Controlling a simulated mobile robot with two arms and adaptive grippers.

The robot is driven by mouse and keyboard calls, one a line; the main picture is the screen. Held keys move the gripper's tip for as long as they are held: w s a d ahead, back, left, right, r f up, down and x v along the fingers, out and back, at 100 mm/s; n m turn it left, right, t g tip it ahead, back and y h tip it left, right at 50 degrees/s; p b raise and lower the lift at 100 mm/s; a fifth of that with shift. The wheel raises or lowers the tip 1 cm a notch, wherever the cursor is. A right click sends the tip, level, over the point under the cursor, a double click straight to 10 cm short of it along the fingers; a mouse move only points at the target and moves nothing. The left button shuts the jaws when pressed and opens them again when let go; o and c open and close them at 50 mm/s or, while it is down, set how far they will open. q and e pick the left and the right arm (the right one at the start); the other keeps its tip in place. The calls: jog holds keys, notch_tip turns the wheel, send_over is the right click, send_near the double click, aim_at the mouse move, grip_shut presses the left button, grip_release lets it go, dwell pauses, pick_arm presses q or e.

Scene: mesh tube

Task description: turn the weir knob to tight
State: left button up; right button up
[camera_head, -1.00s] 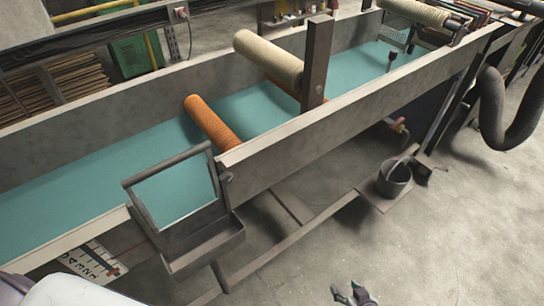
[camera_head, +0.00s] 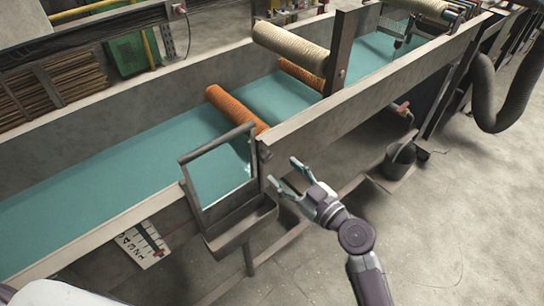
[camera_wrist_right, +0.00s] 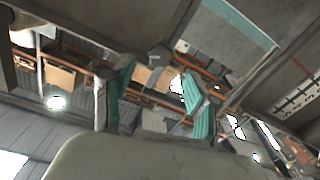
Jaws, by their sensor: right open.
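The weir is a grey metal frame (camera_head: 190,190) with a clear opening, set at the near wall of the long trough. A small dark knob (camera_head: 265,153) sits at the frame's right side, by the end of the trough wall. My right gripper (camera_head: 283,173) is open and empty, just right of and below the knob, with its teal fingertips pointing toward the frame. A gap shows between them. In the right wrist view, my right gripper (camera_wrist_right: 159,80) has its fingers spread, and a small grey block-like part (camera_wrist_right: 158,56) shows beyond the gap. My left gripper is not in view.
The trough wall (camera_head: 330,115) runs up to the right, with orange rollers (camera_head: 232,107) and a pale roller (camera_head: 290,48) above the teal trough bed. A lettered plate (camera_head: 142,244) hangs left of the frame. A bucket (camera_head: 398,160) stands below.

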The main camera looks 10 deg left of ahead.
aim_at(269, 159)
jog(key=x, duration=0.4)
jog(key=shift+w+a+p, duration=0.1)
jog(key=shift+w+p, duration=0.05)
jog(key=shift+p, duration=0.15)
jog(key=shift+w+a, duration=0.3)
jog(key=shift+a, duration=0.15)
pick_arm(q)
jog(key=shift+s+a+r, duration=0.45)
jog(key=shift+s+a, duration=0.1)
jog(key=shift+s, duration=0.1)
pick_arm(e)
grip_shut()
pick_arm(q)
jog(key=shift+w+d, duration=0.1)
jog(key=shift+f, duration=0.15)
pick_arm(e)
jog(key=shift+f, duration=0.1)
